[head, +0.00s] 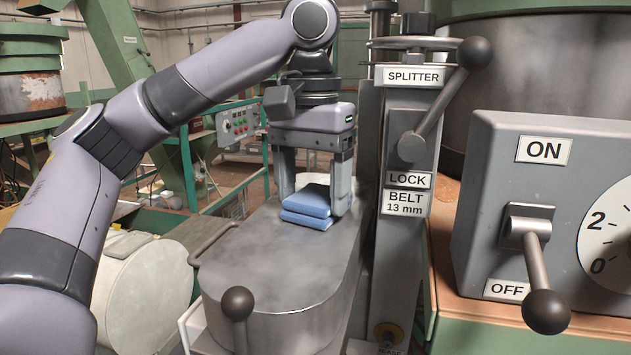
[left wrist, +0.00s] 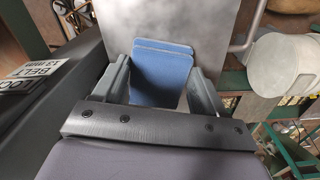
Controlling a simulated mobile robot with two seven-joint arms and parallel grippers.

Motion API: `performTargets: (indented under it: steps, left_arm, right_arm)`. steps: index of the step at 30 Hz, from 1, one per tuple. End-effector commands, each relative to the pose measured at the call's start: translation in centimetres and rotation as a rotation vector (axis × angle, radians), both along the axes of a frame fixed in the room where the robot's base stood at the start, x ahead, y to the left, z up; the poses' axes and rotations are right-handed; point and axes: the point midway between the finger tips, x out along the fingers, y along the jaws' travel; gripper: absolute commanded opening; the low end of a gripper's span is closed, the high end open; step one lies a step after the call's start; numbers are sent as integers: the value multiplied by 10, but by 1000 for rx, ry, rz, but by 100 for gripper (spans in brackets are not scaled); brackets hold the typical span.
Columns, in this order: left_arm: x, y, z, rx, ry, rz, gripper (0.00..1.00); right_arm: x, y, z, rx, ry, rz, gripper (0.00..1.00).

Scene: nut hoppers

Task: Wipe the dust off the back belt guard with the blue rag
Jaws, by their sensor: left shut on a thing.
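The blue rag (head: 309,203) is a folded pad held between the fingers of my left gripper (head: 315,208). It is at the top surface of a grey metal belt guard (head: 270,257) with a rounded front, toward its far part. I cannot tell whether the rag presses on the metal. Dull, cloudy patches show on the guard's top. In the left wrist view the rag (left wrist: 162,75) sits between the two fingers, with the guard (left wrist: 200,25) beyond it. My right gripper is not in view.
A grey post with SPLITTER, LOCK and BELT labels (head: 405,203) stands close right of the guard, with a ball-ended lever (head: 440,100). A knobbed handle (head: 238,303) rises at the guard's front. A switch box (head: 505,160) is at the right. A pale drum (head: 145,290) is at the left.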

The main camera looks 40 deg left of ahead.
Motion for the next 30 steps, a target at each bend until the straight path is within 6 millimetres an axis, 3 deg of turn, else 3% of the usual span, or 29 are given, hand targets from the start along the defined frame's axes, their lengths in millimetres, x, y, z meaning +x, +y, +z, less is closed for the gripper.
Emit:
performTargets:
  steps: [24,30]
  left_arm:
    - [-48,-26,-3,0,2,-1,42]
    - [-50,-27,-1,1,5,-1,42]
  right_arm:
    - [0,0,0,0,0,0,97]
    - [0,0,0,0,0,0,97]
